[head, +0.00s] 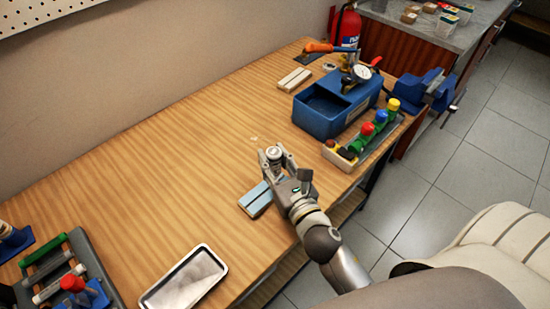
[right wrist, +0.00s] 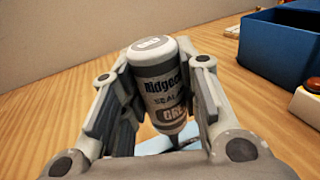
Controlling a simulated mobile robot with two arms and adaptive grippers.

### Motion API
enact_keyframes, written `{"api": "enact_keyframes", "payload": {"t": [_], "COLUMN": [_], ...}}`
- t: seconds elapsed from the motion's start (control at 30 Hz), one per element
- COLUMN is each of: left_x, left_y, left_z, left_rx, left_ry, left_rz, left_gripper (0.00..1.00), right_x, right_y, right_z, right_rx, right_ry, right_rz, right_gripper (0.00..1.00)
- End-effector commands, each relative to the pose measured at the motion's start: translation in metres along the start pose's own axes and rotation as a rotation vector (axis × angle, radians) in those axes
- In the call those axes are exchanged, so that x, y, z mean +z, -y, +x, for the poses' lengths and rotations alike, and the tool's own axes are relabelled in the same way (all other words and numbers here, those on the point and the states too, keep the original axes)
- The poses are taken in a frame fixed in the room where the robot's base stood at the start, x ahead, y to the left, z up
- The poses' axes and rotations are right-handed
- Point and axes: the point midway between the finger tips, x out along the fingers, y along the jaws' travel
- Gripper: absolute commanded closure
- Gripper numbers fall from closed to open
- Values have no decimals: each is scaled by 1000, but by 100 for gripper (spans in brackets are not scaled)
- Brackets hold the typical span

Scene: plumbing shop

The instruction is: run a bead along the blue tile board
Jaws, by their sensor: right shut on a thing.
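The light blue tile board (head: 254,200) lies flat on the wooden bench near its front edge. My right gripper (head: 276,158) is shut on a grey-and-white sealant bottle (right wrist: 165,88), held over the board's far end. In the right wrist view the bottle is nearly upright between the fingers, its narrow end down. A strip of the blue board (right wrist: 155,147) shows below it. I cannot tell whether the tip touches the board. No bead is clearly visible on the board; the gripper hides part of it. My left gripper is not in view.
A blue toolbox (head: 317,123) and a rack of coloured-capped items (head: 341,162) stand to the right. A cream board (head: 294,80) lies behind. A white-rimmed tray (head: 150,299) is at the front, a dark rack (head: 92,263) at the left. The middle bench (head: 150,170) is clear.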

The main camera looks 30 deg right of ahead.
Motion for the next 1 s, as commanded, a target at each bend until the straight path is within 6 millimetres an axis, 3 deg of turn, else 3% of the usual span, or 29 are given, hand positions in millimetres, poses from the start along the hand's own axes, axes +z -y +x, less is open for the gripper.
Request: {"api": "enact_keyframes", "payload": {"t": [0.07, 0.1, 0.2, 1.0], "left_x": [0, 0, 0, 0], "left_y": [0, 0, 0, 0], "left_z": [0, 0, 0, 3], "left_rx": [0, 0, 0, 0], "left_ry": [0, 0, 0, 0], "left_rz": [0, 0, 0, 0], "left_gripper": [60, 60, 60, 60], "right_x": [1, 1, 0, 1], "right_y": [0, 0, -1, -18], "right_z": [0, 0, 0, -6], "right_rx": [0, 0, 0, 1], "right_ry": [1, 1, 1, 2], "right_rz": [0, 0, 0, 1], "right_gripper": [83, 75, 83, 83]}}
